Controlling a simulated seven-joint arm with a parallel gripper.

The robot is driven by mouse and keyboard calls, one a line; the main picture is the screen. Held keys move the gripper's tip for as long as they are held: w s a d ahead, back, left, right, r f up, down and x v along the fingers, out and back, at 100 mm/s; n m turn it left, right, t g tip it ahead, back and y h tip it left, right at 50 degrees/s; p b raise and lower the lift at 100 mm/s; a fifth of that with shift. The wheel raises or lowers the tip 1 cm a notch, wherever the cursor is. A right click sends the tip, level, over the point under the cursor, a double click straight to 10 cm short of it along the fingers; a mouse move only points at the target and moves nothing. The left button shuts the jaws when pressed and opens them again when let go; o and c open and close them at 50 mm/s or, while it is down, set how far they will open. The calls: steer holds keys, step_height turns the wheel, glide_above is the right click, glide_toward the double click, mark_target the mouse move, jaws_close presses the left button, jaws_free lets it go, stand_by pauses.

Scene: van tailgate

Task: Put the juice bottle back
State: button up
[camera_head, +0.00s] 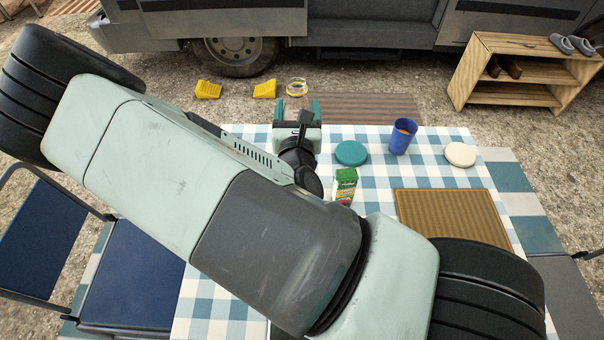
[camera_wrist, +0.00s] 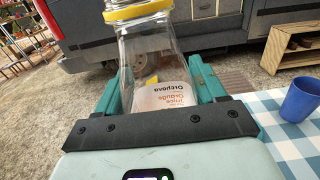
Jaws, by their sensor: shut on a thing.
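The juice bottle (camera_wrist: 150,62) is clear glass with a yellow band (camera_wrist: 137,11) near the top of the wrist view. Its printed label reads upside down there. My gripper (camera_wrist: 158,88) is shut on it, with one teal finger on each side. In the head view the bottle (camera_head: 296,87) shows as a small clear shape with yellow, just beyond my gripper (camera_head: 298,107), at the table's far edge. The lower part of the bottle is hidden behind my gripper's dark plate in the wrist view.
On the checked cloth (camera_head: 440,140) stand a green carton (camera_head: 345,186), a teal disc (camera_head: 351,153), a blue cup (camera_head: 402,138), a cream disc (camera_head: 460,154) and a brown woven mat (camera_head: 455,218). Yellow wedges (camera_head: 208,89) and a wooden shelf (camera_head: 520,72) are on the ground. My arm hides much of the table.

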steer(key=f, duration=0.6)
steer(key=d+f, duration=0.1)
steer(key=f, duration=0.3)
steer(key=o, duration=1.2)
steer(key=shift+f, duration=0.1)
steer(key=shift+o, duration=0.2)
steer(key=shift+s+r, duration=0.1)
steer(key=shift+r, duration=0.1)
steer(key=s, duration=0.7)
steer(key=shift+s, duration=0.2)
